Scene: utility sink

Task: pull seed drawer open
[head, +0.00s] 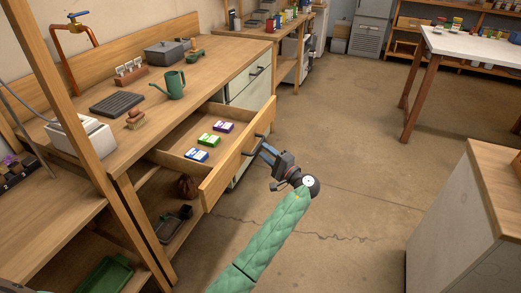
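The seed drawer (224,172) is a wooden drawer under the workbench, pulled well out. Blue (196,155), green (209,140) and purple (223,127) seed packets lie inside it. A dark bar handle (248,150) is on its front. My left gripper (262,148) is at the handle, with its fingertips by the bar. I cannot make out whether the fingers are closed on it. My green-sleeved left arm reaches up from the bottom. My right gripper is not in view.
The workbench (208,68) holds a green watering can (171,85), a dark seed tray (117,104) and a grey box (167,51). A cabinet (470,215) stands at the right. The concrete floor (345,160) between is clear.

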